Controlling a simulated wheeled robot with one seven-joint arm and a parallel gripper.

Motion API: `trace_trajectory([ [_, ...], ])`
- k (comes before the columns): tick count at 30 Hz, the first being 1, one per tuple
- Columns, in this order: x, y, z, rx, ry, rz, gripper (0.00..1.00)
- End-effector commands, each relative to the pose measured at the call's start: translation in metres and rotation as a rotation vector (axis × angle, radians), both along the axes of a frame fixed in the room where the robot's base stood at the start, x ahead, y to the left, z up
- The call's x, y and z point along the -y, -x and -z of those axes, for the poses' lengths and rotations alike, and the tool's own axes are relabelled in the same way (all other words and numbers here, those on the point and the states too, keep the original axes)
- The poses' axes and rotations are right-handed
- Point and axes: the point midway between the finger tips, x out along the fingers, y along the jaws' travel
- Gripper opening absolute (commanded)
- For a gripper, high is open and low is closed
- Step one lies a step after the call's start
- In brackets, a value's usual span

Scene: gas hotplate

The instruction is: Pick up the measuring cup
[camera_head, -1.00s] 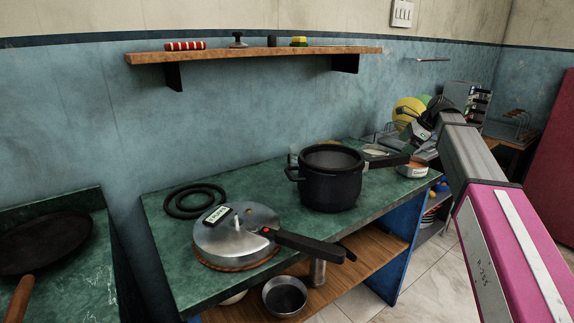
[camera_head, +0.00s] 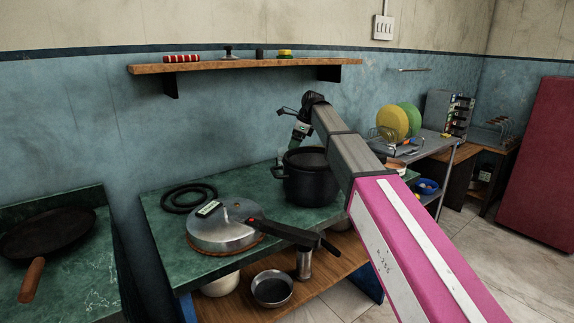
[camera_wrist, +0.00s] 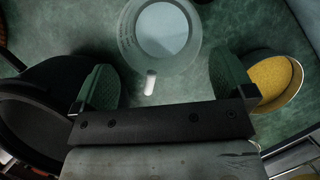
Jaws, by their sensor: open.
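In the wrist view, a clear see-through cup (camera_wrist: 165,30), which looks like the measuring cup, stands on the green counter (camera_wrist: 75,25). Faint markings show on its side, and a pale handle points towards my gripper (camera_wrist: 164,82). The two dark fingers are wide apart with nothing between their tips. The handle's end lies near the middle of the gap, and the cup body is just beyond it. In the head view, my gripper (camera_head: 298,133) hangs above the counter behind the black pot. The cup cannot be made out clearly there.
The black pot (camera_head: 310,185) stands close to the left finger in the wrist view (camera_wrist: 35,75). A round container with yellow contents (camera_wrist: 272,80) is close to the right finger. A steel pressure cooker (camera_head: 225,232) sits at the counter's front left. A wooden shelf (camera_head: 235,63) hangs above.

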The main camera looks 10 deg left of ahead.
Motion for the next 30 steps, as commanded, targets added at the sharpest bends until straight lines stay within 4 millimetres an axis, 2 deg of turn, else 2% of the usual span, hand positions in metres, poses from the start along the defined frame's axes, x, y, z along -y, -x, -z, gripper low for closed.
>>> trace_trajectory([
  [3, -0.005, 0.001, 0.013, 0.000, 0.000, 0.000, 1.00],
  [10, -0.012, 0.002, 0.026, 0.000, 0.000, -0.001, 1.00],
  [18, -0.027, 0.004, 0.058, 0.000, -0.001, -0.001, 1.00],
  [25, -0.028, 0.004, 0.061, 0.001, -0.001, -0.001, 1.00],
  [26, -0.028, 0.004, 0.061, 0.001, -0.001, -0.001, 0.97],
  [27, -0.028, 0.004, 0.061, 0.001, -0.001, -0.001, 0.84],
  [29, -0.028, 0.004, 0.061, 0.001, -0.001, -0.001, 0.64],
  [30, -0.028, 0.004, 0.061, 0.001, -0.001, -0.001, 0.61],
])
